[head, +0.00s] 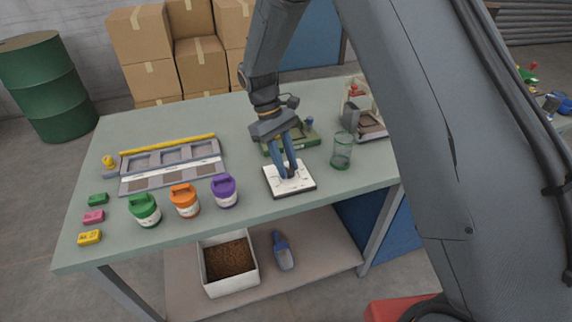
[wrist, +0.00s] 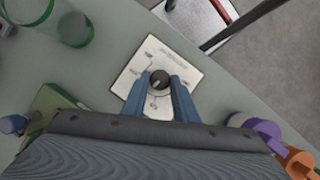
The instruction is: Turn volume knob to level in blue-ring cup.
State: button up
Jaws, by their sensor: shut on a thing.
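The volume knob (wrist: 159,80) is a dark round knob with a light pointer mark, on a white square panel (wrist: 133,71) with printed marks around it. In the head view the panel (head: 303,187) lies near the table's front edge. My gripper (wrist: 159,90) is shut on the knob, its blue fingers on either side. It also shows in the head view (head: 289,174). A clear green-rimmed cup (head: 342,151) stands to the right of the panel. It shows at the upper left in the wrist view (wrist: 68,20). I see no blue ring on it.
Green (head: 145,210), orange (head: 185,200) and purple (head: 224,190) lidded jars stand left of the panel. A grey tray (head: 172,160) lies behind them. A green device (head: 305,138) and a grey machine (head: 370,125) stand behind the panel. A white bin (head: 228,265) and scoop (head: 283,252) sit on the lower shelf.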

jog(key=shift+d+m+g+y, duration=0.15)
jog(key=shift+m+g+y, duration=0.2)
jog(key=shift+m, duration=1.15)
jog(key=shift+f, duration=0.1)
jog(key=o, duration=1)
jog(key=shift+w, duration=0.1)
jog(key=shift+b+v, duration=1.35)
jog(key=shift+v, duration=2.6)
